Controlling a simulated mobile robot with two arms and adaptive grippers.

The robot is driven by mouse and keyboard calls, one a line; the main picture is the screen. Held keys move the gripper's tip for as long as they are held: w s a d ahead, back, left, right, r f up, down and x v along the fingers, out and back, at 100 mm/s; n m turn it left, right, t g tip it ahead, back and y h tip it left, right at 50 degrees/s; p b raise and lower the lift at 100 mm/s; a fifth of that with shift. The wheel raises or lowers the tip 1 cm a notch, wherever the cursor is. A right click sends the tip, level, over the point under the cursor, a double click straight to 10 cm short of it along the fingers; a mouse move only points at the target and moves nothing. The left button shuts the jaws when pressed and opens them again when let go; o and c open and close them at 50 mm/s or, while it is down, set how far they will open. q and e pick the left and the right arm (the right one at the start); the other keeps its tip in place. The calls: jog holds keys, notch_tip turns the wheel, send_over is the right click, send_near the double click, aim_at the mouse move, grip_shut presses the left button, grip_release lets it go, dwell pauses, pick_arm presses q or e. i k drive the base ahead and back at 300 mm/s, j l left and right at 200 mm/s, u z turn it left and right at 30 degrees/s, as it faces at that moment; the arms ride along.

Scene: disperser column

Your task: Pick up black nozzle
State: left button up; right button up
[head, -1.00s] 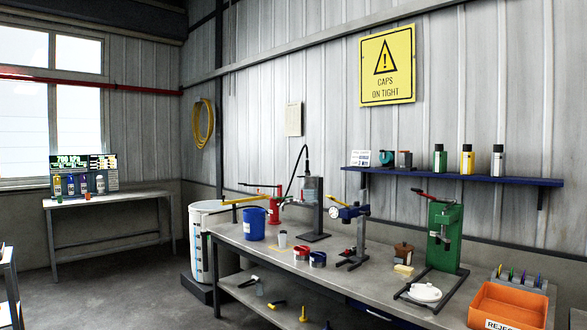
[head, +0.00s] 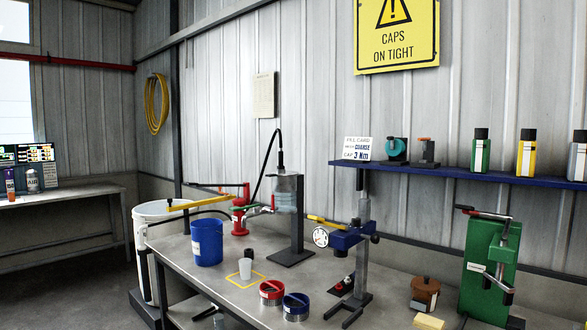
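I cannot clearly pick out the black nozzle. A small dark piece (head: 249,254) stands just behind a pale cup (head: 245,269) on the bench, and a dark item with red and white marks (head: 342,285) lies by the foot of the blue gauge stand (head: 347,240); both are too small to name. A dark column stand (head: 289,225) holds a clear vessel with a black tube curving up over it. Neither of my grippers is in view.
The bench (head: 200,282) also holds a blue bucket (head: 207,243), a red tin (head: 271,292), a blue tin (head: 295,307), a brown pot (head: 425,294) and a green press (head: 490,265). A blue wall shelf (head: 455,174) carries bottles. Floor (head: 85,270) is free at left.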

aim_at(280, 166)
jog(key=i+l+u, duration=0.2)
jog(key=i, duration=0.65)
jog(key=i+j+z, duration=0.15)
jog(key=j, duration=0.35)
jog(key=i+j+z, duration=0.15)
jog(key=j, duration=0.35)
jog(key=j+z, duration=0.15)
jog(key=j, duration=0.35)
jog(key=i, duration=0.05)
